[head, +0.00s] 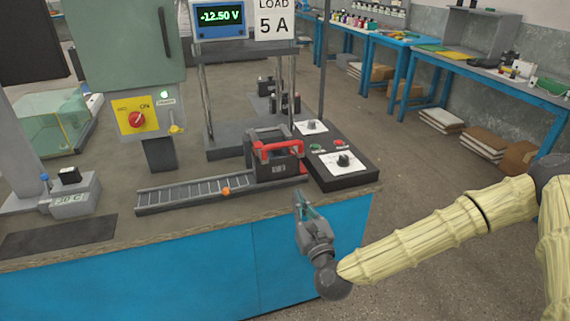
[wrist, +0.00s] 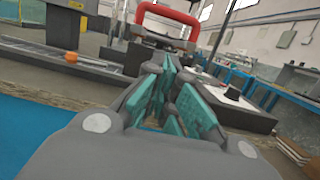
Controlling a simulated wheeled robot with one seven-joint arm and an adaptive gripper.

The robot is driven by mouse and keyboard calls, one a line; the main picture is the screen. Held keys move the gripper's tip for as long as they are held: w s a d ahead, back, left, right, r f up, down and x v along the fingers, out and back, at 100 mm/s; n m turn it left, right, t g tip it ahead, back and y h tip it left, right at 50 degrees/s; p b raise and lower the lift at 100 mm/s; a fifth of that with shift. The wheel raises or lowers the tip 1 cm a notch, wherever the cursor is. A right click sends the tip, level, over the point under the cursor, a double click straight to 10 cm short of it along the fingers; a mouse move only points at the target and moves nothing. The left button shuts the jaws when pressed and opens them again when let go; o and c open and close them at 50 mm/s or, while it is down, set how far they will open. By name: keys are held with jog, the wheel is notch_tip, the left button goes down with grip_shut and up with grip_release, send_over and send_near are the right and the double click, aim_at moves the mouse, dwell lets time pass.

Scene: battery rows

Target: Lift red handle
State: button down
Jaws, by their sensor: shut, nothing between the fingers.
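The red handle (head: 278,146) arches over a dark battery-like block (head: 274,170) at the right end of a roller rail on the bench. In the wrist view the handle (wrist: 166,12) shows near the top, beyond the fingertips. My gripper (head: 302,198), with teal finger pads, is at the bench's front edge, in front of and below the handle and apart from it. In the wrist view the fingers of my gripper (wrist: 172,68) point toward the block, shut and empty. They hide part of the block's lower front.
A dark control box (head: 345,178) with knobs stands close on the right. A post-mounted voltage display (head: 221,17) rises behind.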

jog(key=shift+w, duration=0.1)
jog(key=r+p+x, duration=0.2)
jog(key=x, duration=1)
jog(key=shift+r, duration=0.45)
jog(key=shift+a+r, duration=0.1)
